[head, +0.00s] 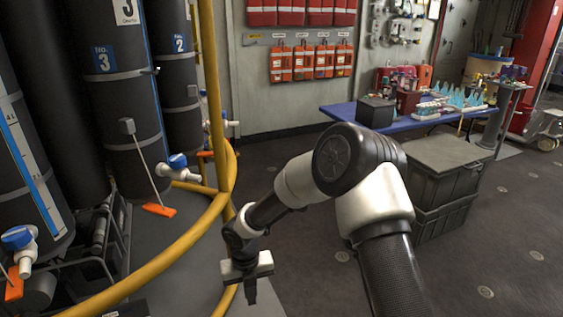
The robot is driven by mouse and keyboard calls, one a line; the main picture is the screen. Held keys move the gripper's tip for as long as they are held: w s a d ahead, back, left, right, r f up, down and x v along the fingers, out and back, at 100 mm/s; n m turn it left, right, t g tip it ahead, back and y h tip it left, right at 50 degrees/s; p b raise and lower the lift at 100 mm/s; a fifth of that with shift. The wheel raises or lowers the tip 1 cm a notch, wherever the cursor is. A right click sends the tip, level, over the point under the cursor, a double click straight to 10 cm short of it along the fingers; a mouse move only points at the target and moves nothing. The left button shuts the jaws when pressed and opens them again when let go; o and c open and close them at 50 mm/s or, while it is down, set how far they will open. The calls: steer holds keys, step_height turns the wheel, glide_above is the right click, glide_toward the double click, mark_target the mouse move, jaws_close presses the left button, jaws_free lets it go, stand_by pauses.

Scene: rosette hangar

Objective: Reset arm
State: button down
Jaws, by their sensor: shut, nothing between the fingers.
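My arm reaches up from the lower right of the head view, bends at a large dark joint, and slopes down to the left. My gripper (250,290) hangs at the arm's end, pointing down over the dark floor. Its fingers are together and hold nothing. It is close to the right side of the yellow railing (226,170).
Black tanks (115,110) with blue valves stand behind the railing at left. Dark stacked crates (440,170) stand to the right of my arm. A blue table (345,112) with boxes and bottles is at the back. Orange packs (310,62) hang on the wall. The floor at right is clear.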

steer(key=s+d+r+m+t+h, duration=0.1)
steer(key=s+d+r+m, duration=0.1)
steer(key=d+r+m, duration=0.95)
steer(key=s+d+r+m+t+h, duration=0.15)
steer(key=d+r+m, duration=0.55)
steer(key=r, duration=0.7)
steer(key=s+d+r+m+t+y, duration=0.1)
steer(key=s+d+r+m, duration=0.3)
steer(key=s+m, duration=0.5)
steer(key=s+d+r+m+t+y, duration=0.2)
steer(key=s+r+m, duration=0.45)
steer(key=m, duration=0.45)
step_height(320, 180, up, 19)
steer(key=s+m+p, duration=0.1)
steer(key=p, duration=1.9)
steer(key=shift+s+r, duration=0.15)
steer(key=shift+s, duration=0.15)
steer(key=shift+a, duration=0.15)
